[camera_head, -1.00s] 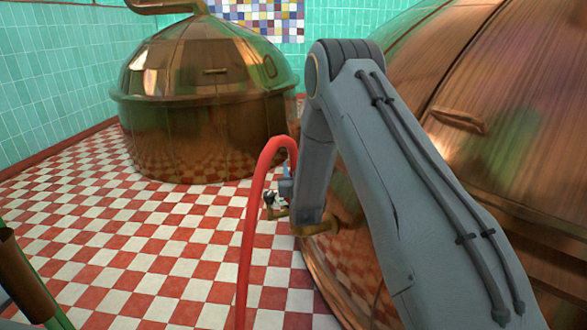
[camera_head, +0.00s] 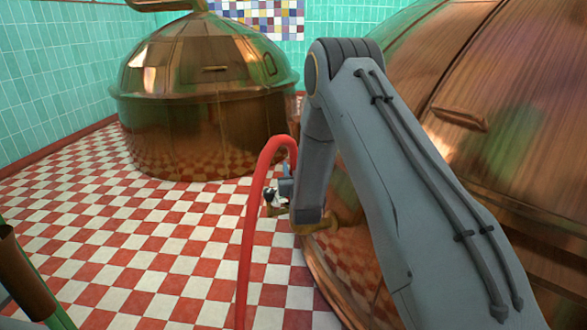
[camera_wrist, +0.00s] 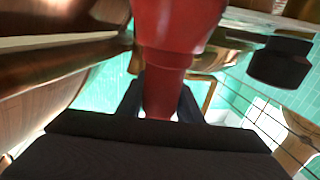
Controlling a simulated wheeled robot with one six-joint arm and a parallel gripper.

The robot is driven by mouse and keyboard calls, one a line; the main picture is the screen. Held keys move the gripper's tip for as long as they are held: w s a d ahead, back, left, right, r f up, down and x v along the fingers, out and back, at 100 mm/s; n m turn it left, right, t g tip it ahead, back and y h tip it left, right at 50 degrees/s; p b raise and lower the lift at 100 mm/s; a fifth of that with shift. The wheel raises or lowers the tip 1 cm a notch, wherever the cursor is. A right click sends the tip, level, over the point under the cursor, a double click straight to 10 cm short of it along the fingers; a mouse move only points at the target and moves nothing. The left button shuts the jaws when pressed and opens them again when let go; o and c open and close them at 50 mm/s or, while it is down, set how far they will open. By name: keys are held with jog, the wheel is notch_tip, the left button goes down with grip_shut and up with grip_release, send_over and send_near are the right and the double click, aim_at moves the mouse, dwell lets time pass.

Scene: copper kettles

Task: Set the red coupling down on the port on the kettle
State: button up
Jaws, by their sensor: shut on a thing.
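The red coupling (camera_wrist: 168,75) fills the upper middle of the wrist view. My gripper (camera_wrist: 160,104) is shut on its narrow lower part, with a dark finger on each side.
A black knob (camera_wrist: 280,62) is close at the right in the wrist view. A second copper kettle (camera_head: 205,100) stands at the back left. A brown post-like object (camera_head: 22,275) is at the lower left.

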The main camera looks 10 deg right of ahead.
jog(key=shift+f, duration=0.25)
jog(key=o, duration=1)
jog(key=shift+o, duration=0.2)
jog(key=s, duration=0.7)
jog(key=shift+s+a, duration=0.35)
jog(key=shift+s, duration=0.05)
jog(key=shift+r, duration=0.1)
